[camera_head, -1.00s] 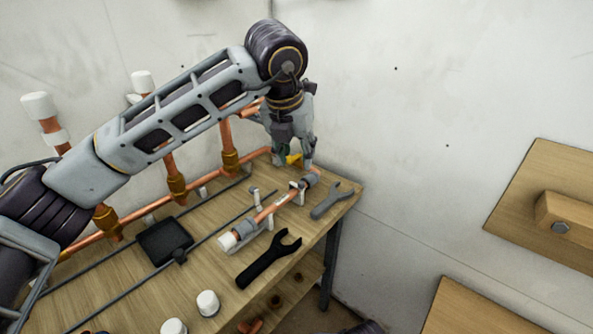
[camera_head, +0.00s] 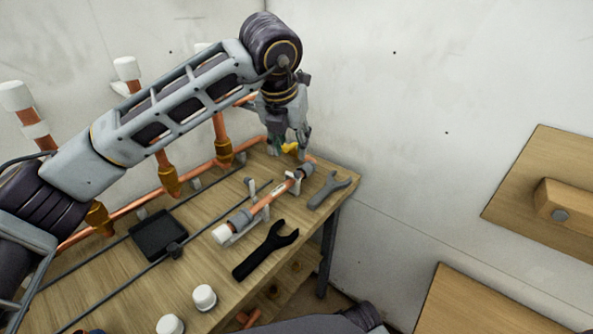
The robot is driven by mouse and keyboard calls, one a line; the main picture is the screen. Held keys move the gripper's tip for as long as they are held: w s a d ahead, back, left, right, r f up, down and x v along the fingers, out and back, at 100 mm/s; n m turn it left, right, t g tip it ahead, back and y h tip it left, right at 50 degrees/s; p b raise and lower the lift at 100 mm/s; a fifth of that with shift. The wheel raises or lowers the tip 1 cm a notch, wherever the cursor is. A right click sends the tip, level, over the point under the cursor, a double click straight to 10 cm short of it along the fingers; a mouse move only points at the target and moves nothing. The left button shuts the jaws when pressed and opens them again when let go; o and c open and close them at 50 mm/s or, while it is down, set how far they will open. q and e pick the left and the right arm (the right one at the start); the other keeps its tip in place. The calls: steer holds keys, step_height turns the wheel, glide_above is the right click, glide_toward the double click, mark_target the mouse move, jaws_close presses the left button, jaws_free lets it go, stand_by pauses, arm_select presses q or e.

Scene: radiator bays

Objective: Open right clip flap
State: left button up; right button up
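A copper pipe piece (camera_head: 268,205) with grey and white end fittings lies on a cradle on the wooden bench. A white upright clip part (camera_head: 250,187) stands beside its middle, and another white clip part (camera_head: 296,182) is near its right end. I cannot tell clearly whether the right flap is open or closed. My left gripper (camera_head: 290,150) points down just beyond the pipe's right end. Its fingers are apart, with a small yellow part (camera_head: 289,148) showing between or behind them; contact is unclear. My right gripper is out of view; part of my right arm shows at the bottom edge.
A black tray (camera_head: 158,235) and white caps (camera_head: 204,297) are on the bench. Copper pipes with brass valves (camera_head: 168,176) run along the back. The wall is close behind the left gripper.

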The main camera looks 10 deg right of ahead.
mark_target(297, 173)
arm_select(q)
steer(key=b+x, duration=0.1)
steer(key=x, duration=0.9)
steer(key=shift+b+x, duration=0.35)
steer(key=shift+x, duration=0.55)
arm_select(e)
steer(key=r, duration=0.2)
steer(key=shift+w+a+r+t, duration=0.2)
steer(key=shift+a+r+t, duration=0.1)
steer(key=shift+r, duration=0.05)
arm_select(q)
steer(key=shift+c, duration=0.9)
jaws_close()
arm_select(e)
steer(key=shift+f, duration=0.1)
